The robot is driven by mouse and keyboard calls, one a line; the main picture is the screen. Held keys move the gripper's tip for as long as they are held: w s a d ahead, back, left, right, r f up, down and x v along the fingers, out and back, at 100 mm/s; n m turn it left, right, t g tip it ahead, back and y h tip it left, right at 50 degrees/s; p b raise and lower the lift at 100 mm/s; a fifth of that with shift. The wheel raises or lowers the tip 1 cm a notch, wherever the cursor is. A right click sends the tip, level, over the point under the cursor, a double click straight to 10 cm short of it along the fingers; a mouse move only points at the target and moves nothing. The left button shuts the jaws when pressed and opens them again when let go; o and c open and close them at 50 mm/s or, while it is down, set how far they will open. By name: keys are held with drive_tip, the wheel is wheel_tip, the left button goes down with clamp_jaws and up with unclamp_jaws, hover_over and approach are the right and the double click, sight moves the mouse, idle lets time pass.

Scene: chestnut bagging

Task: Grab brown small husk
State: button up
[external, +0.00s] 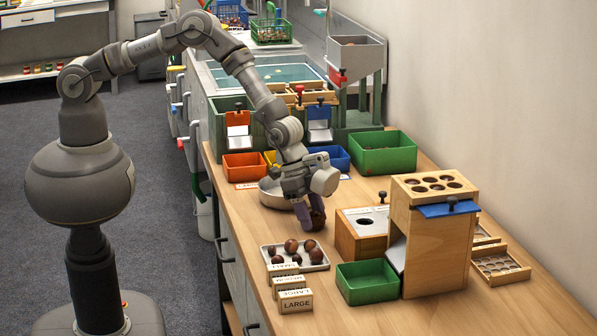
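A small pale tray (320,267) on the wooden bench holds several round brown pieces, such as a dark brown one (291,246). They are too small to tell a husk from a chestnut. My gripper (313,222) points down just behind the tray's far right side, a little above or near the bench top. Brown shows at its purplish fingers, but I cannot tell whether this is a held piece or part of the fingers, nor whether they are open. A shallow round metal bowl (272,198) stands behind it, partly hidden by my gripper.
SMALL, MEDIUM and LARGE signs (295,301) stand in front of the tray. A green bin (367,283), a wooden box with a hole (357,240) and a tall wooden sorter (437,250) stand to the right. Orange (244,167), blue and green bins line the back.

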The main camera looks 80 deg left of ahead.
drive_tip(key=c, duration=0.4)
drive_tip(key=shift+r, duration=0.15)
